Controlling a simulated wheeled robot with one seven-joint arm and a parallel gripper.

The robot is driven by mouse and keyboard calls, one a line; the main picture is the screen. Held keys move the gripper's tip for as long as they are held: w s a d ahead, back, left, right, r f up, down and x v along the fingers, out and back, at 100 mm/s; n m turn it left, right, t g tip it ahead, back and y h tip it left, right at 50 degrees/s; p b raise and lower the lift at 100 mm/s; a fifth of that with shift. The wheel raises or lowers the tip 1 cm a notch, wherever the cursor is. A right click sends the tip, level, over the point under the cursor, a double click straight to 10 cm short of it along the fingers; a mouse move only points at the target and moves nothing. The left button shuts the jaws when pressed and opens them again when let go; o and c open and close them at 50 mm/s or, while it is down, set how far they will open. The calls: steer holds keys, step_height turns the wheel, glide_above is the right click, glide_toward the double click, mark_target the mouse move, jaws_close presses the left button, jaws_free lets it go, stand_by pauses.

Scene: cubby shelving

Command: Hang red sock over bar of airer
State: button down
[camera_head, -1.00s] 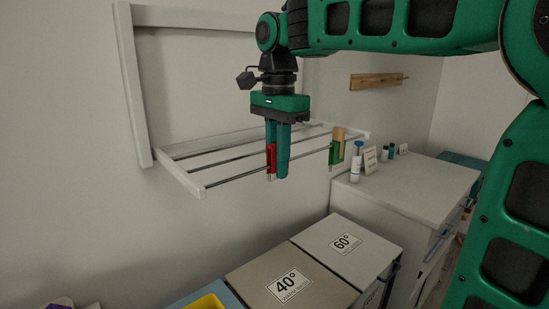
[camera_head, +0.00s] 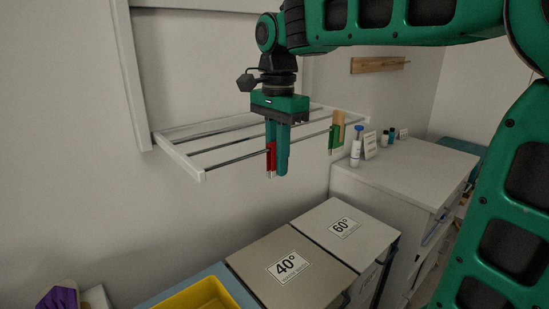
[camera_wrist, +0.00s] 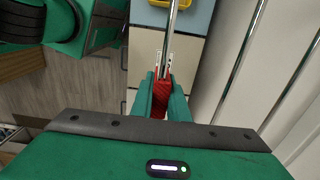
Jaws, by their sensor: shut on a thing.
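The red sock (camera_head: 271,158) is pinched between the fingers of my gripper (camera_head: 278,174), which points down at the front bar of the wall airer (camera_head: 202,175). In the wrist view the red sock (camera_wrist: 162,98) sits between the green fingertips (camera_wrist: 162,88). The metal front bar (camera_wrist: 172,28) runs up to the sock there. The sock is at the bar, but I cannot tell whether it hangs on both sides. A green sock (camera_head: 334,137) hangs on the front bar to the right, with a tan item (camera_head: 341,121) beside it.
Two lidded bins marked 40° (camera_head: 270,280) and 60° (camera_head: 333,214) stand below. A yellow container (camera_head: 195,296) is at the lower left. A white cabinet (camera_head: 415,175) with bottles and a sign stands right of the airer. The front bar between my gripper and the green sock is clear.

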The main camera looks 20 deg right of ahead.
steer(key=c, duration=1.6)
jaws_free()
steer(key=shift+c, duration=0.2)
steer(key=shift+w+r, duration=0.15)
steer(key=shift+r, duration=5.2)
